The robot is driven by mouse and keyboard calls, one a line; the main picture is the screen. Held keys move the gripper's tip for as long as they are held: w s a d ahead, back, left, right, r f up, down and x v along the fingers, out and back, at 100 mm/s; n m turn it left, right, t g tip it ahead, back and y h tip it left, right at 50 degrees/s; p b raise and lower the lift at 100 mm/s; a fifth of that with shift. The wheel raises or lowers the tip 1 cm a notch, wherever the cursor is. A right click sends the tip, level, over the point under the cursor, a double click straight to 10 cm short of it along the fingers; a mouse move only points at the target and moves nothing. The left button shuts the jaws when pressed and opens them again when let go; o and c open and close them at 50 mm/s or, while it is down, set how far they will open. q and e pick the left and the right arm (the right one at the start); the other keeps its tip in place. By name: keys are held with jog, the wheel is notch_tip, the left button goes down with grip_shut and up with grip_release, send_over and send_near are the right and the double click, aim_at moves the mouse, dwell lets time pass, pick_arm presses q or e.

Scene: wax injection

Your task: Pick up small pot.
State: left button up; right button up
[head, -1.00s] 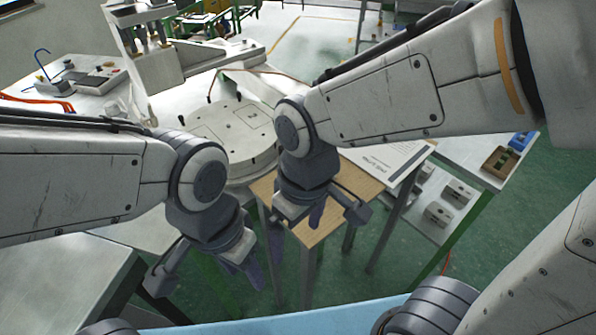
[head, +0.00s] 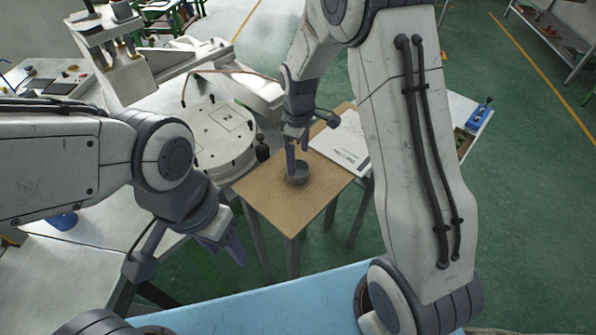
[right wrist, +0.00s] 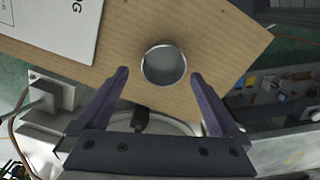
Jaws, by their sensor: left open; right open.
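The small pot (head: 298,174) is a grey, round, open metal cup. It stands upright on the wooden table top (head: 283,208). My right gripper (head: 298,158) is open just above the pot, and one finger partly hides it in the head view. In the right wrist view the pot (right wrist: 163,64) lies ahead of the spread fingers of the right gripper (right wrist: 162,88), roughly centred between them. I cannot tell whether a finger touches it. My left gripper (head: 185,262) is open and empty, low at the left, away from the wooden table.
A white printed document (head: 342,142) lies on the wooden table behind the pot. A blue surface (head: 270,300) is in front.

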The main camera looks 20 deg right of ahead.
aim_at(298, 176)
jog(key=f, duration=0.1)
jog(key=f+p, duration=0.1)
jog(key=f, duration=0.1)
jog(key=f+p, duration=0.1)
jog(key=shift+s+a+f, duration=0.15)
jog(key=shift+s+f, duration=0.05)
jog(key=shift+s, duration=0.1)
jog(key=shift+f, duration=0.35)
jog(key=c, duration=1.3)
jog(key=shift+r, duration=0.15)
